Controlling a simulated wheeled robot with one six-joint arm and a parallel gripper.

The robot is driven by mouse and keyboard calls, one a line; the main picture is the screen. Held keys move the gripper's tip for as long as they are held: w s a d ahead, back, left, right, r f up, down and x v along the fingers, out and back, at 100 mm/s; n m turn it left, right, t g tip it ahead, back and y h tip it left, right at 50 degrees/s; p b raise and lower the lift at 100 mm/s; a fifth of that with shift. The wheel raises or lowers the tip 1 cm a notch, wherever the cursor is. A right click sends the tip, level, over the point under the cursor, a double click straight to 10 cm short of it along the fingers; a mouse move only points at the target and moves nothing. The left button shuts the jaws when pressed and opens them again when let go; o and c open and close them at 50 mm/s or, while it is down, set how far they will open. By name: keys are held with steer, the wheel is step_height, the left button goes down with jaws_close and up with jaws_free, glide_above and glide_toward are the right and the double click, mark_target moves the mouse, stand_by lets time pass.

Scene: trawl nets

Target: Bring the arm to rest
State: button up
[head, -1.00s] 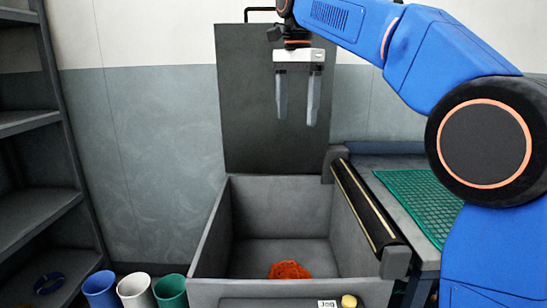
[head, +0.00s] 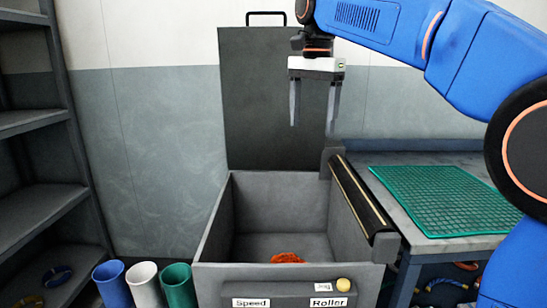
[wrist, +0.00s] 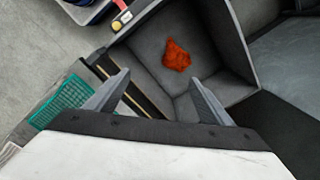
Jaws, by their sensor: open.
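My gripper (head: 313,118) hangs fingers-down from my blue arm, above the right part of the open grey bin and in front of its raised lid. Its two fingers are apart with nothing between them; they also show spread in the wrist view (wrist: 160,92). An orange-red clump (head: 287,257) lies on the floor of the grey bin (head: 216,228), partly hidden by the front wall in the head view. The whole clump shows in the wrist view (wrist: 176,55).
The raised dark lid (head: 262,95) stands behind the bin. A roller (head: 362,195) runs along the bin's right wall. A table with a green net (head: 445,198) is at the right. Blue, white (head: 147,285) and green tubes stand at the lower left, beside a dark shelf (head: 40,210).

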steer(key=s+d+f+n+t, duration=0.1)
steer(key=s+d+f+n, duration=0.2)
steer(key=s+d+f, duration=0.3)
steer(key=s+d+f+n+t, duration=0.1)
steer(key=s+d+f+n, duration=0.2)
steer(key=s+d+f, duration=0.4)
steer(key=s+d+f+n+t, duration=0.2)
steer(key=s+d+f, duration=0.4)
steer(key=s+f, duration=1)
step_height(320, 180, down, 4)
steer(key=shift+d+f+n, duration=0.15)
steer(key=shift+d+n, duration=0.1)
steer(key=shift+n, duration=0.25)
